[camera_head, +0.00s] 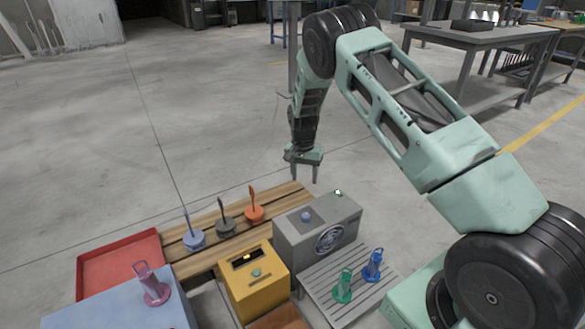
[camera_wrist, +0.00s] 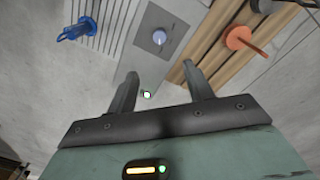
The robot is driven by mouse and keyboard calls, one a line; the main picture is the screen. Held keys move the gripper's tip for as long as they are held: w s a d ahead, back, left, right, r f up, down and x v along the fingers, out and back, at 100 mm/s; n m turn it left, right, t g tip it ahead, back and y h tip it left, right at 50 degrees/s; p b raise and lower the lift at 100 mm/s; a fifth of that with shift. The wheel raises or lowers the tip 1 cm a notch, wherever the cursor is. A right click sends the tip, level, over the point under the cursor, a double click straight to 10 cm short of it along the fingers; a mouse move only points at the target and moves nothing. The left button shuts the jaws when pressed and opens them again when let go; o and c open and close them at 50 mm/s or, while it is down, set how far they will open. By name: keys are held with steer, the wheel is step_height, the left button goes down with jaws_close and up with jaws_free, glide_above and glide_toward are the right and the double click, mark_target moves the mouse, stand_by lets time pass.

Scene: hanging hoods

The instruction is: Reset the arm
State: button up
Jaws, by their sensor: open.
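My gripper (camera_head: 304,172) hangs from my raised, bent arm, fingers pointing down, above the far end of the grey box and beside the wooden slatted bench. In the wrist view my gripper (camera_wrist: 160,88) shows its two fingers apart with nothing between them. Below it in that view are the grey box (camera_wrist: 142,62) with its round knob (camera_wrist: 159,37) and a small green light (camera_wrist: 146,94). The gripper appears clear of the box and bench.
The wooden bench (camera_head: 292,192) holds blue, dark and orange (camera_head: 254,205) handled pieces. Nearby are the grey box (camera_head: 318,235), yellow box (camera_head: 252,281), red tray (camera_head: 120,260), pink piece (camera_head: 151,285), and green (camera_head: 343,287) and blue (camera_head: 372,265) pieces on a slatted rack. The floor behind is open.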

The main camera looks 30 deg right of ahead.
steer(key=s+a+r+n+y, duration=0.1)
steer(key=s+a+r+n, duration=0.1)
steer(key=s+a+r, duration=0.35)
steer(key=s+a+r+n, duration=0.3)
steer(key=a+r, duration=0.3)
steer(key=a, duration=0.4)
steer(key=s+a+r+n+y, duration=0.1)
steer(key=s+a+r+n, duration=0.1)
steer(key=s+a+r, duration=0.4)
steer(key=s+a+r+n, duration=0.2)
steer(key=s+a+n, duration=0.15)
steer(key=s, duration=0.25)
steer(key=s+a+r+n, duration=0.2)
steer(key=s+a+r, duration=0.15)
steer(key=s, duration=0.25)
steer(key=s+n+h, duration=0.1)
steer(key=s+n, duration=0.4)
steer(key=s, duration=0.9)
step_height(320, 180, up, 27)
steer(key=p, duration=2.6)
steer(key=shift+w+d+p, duration=0.2)
steer(key=shift+w+p, duration=0.05)
steer(key=shift+p, duration=0.05)
